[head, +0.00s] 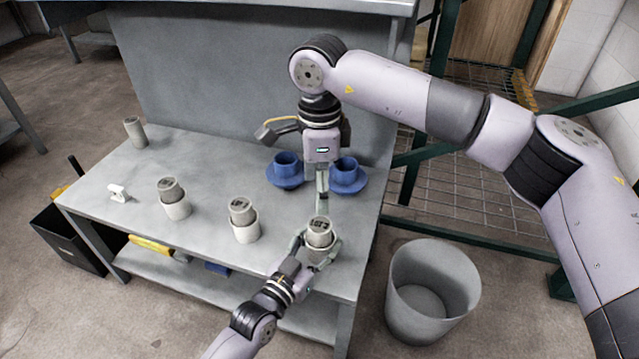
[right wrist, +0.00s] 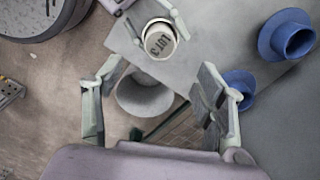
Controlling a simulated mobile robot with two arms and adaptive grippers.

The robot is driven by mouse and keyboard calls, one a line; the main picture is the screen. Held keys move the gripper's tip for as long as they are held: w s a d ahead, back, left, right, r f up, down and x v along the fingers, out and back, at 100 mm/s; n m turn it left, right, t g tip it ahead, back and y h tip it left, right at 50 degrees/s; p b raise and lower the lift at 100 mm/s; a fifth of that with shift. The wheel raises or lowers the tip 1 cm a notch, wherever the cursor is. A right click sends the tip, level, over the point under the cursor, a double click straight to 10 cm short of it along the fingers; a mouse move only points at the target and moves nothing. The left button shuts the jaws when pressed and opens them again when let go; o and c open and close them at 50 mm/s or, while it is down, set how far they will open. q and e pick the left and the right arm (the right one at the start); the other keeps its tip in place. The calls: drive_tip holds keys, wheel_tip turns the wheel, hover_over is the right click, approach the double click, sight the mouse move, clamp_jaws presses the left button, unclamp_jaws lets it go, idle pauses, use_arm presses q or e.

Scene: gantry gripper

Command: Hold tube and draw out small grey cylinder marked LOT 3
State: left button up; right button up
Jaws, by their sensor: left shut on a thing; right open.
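A small grey cylinder (head: 320,226) stands in the mouth of a pale grey tube (head: 320,241) near the table's front right corner. Its top reads LOT 3 in the right wrist view (right wrist: 159,40). My left gripper (head: 318,249) is shut on this tube from the front, with one finger on each side, and the tube stands upright. My right gripper (head: 322,192) points down behind and above the tube. Its two fingers are spread and empty in the right wrist view (right wrist: 158,68), and the marked cylinder shows beyond their tips.
Two similar tubes with cylinders stand left of it, one nearer (head: 245,233) and one farther (head: 176,210). A lone grey cylinder (head: 136,133) and a small white part (head: 118,193) are farther left. A bin (head: 432,290) stands right.

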sight(320, 224)
drive_tip(key=shift+m, duration=0.7)
wheel_tip(320, 224, down, 12)
drive_tip(key=shift+c, duration=0.5)
clamp_jaws()
drive_tip(key=shift+r, duration=0.15)
idle(0.3)
use_arm(q)
drive_tip(key=shift+f, duration=0.1)
use_arm(e)
drive_tip(key=shift+r, duration=1.55)
